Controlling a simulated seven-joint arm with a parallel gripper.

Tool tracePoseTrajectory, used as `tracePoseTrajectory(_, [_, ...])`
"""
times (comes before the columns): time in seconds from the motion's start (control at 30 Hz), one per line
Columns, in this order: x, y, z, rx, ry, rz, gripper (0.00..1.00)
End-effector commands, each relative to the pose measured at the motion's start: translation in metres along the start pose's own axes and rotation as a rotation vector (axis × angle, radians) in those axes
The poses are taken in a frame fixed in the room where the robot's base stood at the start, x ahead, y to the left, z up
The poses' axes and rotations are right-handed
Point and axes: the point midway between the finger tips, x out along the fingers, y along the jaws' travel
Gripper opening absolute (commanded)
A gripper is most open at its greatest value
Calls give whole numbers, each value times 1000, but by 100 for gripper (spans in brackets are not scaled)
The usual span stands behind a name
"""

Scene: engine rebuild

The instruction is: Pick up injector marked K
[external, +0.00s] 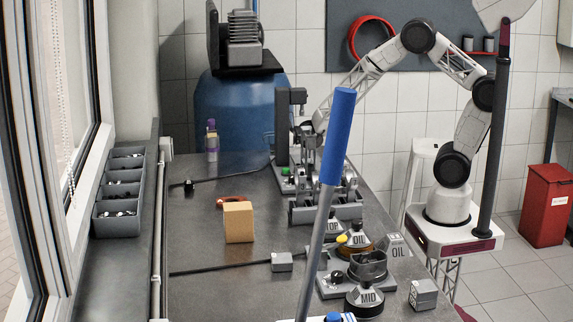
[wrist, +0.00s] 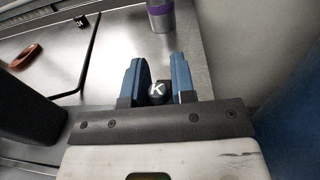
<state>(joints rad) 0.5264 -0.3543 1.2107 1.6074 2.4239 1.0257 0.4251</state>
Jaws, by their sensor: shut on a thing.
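The injector marked K (wrist: 156,90) shows its round dark top with a white K in the wrist view. It sits between the two blue fingers of my gripper (wrist: 160,86), which is shut on it. Its lower part is hidden by the gripper body. In the external view my gripper (external: 306,135) is small and partly hidden at the far end of the bench, above the grey fixture. The injector cannot be made out there.
A spray can (external: 211,140) stands on the bench at the back left. A grey rack (external: 325,208), a wooden block (external: 238,222) and an orange ring (external: 233,200) are nearer. A tall dark post (external: 283,130) stands beside my gripper. The bench's left middle has free room.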

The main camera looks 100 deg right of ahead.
Motion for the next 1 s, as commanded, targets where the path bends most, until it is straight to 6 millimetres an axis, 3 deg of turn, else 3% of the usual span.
tracePoseTrajectory(0.27, [0, 0, 11, -1, -1, 0, 0])
tracePoseTrajectory(0.5, [-2, 1, 38, 0, -1, -1, 0])
tracePoseTrajectory(1.0, [-78, 38, 43, 0, 0, -1, 0])
